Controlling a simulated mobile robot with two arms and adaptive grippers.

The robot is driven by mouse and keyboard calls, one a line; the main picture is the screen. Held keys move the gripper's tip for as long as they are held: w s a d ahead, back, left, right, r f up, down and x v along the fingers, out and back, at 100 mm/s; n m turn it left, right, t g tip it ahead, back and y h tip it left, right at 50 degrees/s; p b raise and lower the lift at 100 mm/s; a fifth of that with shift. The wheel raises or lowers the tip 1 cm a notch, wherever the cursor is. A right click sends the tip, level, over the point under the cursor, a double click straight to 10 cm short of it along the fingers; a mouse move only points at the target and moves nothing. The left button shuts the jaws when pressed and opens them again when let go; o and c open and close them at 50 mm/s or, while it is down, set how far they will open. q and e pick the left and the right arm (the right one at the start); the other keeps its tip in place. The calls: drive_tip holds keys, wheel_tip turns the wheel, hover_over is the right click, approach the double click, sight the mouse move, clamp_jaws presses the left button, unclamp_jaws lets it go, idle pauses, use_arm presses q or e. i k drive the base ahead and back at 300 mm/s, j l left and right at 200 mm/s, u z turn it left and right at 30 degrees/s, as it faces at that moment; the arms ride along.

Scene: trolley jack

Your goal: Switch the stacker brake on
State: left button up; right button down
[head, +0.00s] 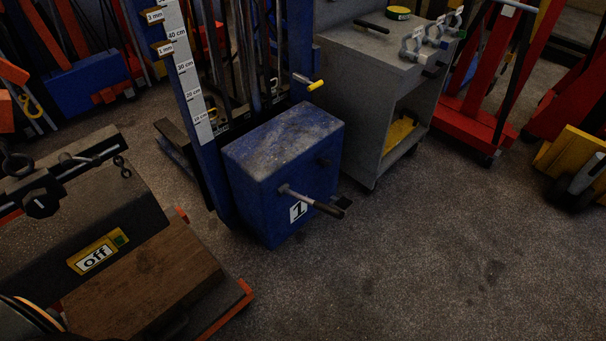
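The blue stacker stands left of centre. Its blue box (280,170) has a worn top and a white plate (298,211) marked 1. A crank with a dark grip (328,208) sticks out of the box's front toward the lower right. A small black part (343,201) shows beside the grip, close to the floor; I cannot tell if it is the brake. A lever with a yellow grip (316,85) juts right from the mast above the box. I cannot tell the brake's setting. Neither of my grippers is in view.
A grey cabinet (355,75) stands behind the box. Red frames (470,115) and a yellow object (575,160) stand at the right. The floor (430,260) at lower right is clear.

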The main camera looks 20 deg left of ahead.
sight(343, 203)
drive_tip(key=i+l+u, duration=0.55)
drive_tip(key=l+u, duration=0.25)
drive_tip(key=i+l+u, duration=0.3)
drive_tip(key=l, duration=0.15)
drive_tip(key=l+u, duration=0.25)
drive_tip(key=l, duration=0.15)
